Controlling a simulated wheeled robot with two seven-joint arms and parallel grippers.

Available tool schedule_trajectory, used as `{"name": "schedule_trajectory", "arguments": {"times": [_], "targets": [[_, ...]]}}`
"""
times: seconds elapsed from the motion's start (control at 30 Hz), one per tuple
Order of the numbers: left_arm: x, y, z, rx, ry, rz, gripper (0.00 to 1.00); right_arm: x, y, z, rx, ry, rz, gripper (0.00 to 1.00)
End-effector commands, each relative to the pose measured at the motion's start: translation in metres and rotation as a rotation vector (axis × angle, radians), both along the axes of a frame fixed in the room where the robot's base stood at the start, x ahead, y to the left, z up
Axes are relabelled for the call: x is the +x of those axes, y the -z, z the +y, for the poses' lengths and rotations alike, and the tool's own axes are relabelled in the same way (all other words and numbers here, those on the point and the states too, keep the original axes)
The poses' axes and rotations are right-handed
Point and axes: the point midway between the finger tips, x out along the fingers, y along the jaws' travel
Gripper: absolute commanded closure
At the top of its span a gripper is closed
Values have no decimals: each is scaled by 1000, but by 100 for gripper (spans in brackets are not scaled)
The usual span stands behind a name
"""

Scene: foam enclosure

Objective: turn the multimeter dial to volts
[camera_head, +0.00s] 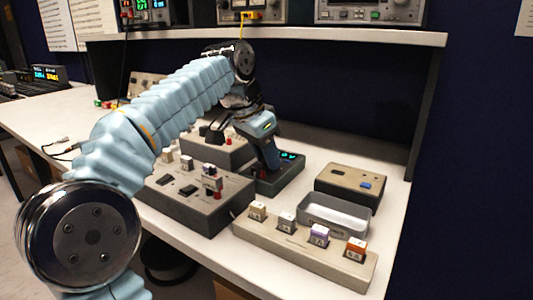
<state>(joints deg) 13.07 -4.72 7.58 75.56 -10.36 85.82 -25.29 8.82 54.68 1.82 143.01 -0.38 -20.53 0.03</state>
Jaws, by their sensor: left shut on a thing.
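The multimeter looks to be the dark grey-green box (290,178) near the back of the white bench, with a small lit cyan display (288,156) on top. My left arm reaches in from the left and bends down over it. My left gripper (268,164) points down at the left part of the box's top, shut on what seems to be its dial. The fingers cover the dial, so its pointer and markings cannot be read. My right gripper is not in view.
A grey box with switches and red knobs (196,205) stands front left of the multimeter. A long block with several coloured cubes (300,252), an empty grey tray (334,217) and a box with a blue button (350,178) lie to the right. A shelf (350,37) with instruments overhangs behind.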

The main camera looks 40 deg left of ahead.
Motion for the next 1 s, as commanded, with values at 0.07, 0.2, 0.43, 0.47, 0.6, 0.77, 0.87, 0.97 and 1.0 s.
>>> {"name": "schedule_trajectory", "arguments": {"times": [0.07,0.2,0.43,0.47,0.6,0.77,0.87,0.97,1.0], "targets": [[0,-1,0,0,14,-2,99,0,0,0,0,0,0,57],[0,-1,0,0,26,-3,99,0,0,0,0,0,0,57],[0,-1,0,0,27,-3,99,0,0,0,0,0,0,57],[0,-1,0,0,27,-3,99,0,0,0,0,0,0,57],[0,-1,0,0,27,-2,58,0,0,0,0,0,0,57],[0,-1,0,0,26,-1,44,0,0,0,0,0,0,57],[0,0,0,0,26,-1,44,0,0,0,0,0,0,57],[0,-1,0,0,26,-1,44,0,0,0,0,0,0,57],[0,-2,0,0,26,-1,44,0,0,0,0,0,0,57]]}}
